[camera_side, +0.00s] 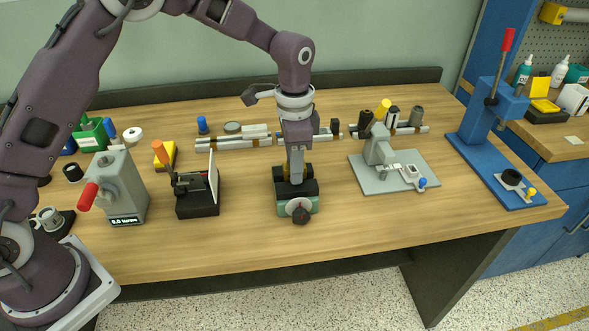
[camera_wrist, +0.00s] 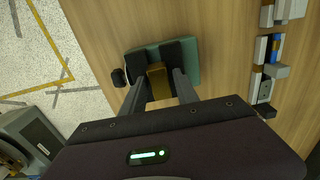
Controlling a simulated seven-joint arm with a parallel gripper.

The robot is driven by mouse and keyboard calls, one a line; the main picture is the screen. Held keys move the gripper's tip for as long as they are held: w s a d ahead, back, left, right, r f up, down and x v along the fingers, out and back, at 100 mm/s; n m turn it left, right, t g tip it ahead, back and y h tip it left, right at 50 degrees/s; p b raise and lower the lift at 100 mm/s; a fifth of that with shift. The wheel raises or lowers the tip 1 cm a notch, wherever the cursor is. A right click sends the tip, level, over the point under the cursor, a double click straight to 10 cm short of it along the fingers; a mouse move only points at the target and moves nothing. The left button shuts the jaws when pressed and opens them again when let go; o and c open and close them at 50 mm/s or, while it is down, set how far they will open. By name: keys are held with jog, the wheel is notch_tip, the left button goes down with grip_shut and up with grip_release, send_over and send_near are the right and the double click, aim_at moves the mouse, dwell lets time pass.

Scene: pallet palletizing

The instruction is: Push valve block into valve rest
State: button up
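The valve rest is probably the teal base with black jaws (camera_side: 284,207) near the middle of the table; it also shows in the wrist view (camera_wrist: 188,60). A brass-coloured block (camera_wrist: 157,80), likely the valve block, stands between the black jaws. My gripper (camera_side: 296,180) points down right over the rest. In the wrist view my gripper's fingers (camera_wrist: 160,77) are apart, one on each side of the brass block. I cannot tell whether they press on it. The block's lower end is hidden.
A black fixture with an orange handle (camera_side: 197,205) stands to the left, and a grey plate fixture (camera_side: 400,180) to the right. A grey box with a red knob (camera_side: 122,190) is further left. A blue press (camera_side: 500,140) stands at the right end. Rail parts lie behind.

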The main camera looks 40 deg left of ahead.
grip_shut()
jog(key=shift+r, duration=2.55)
jog(key=c, duration=0.5)
grip_release()
grip_shut()
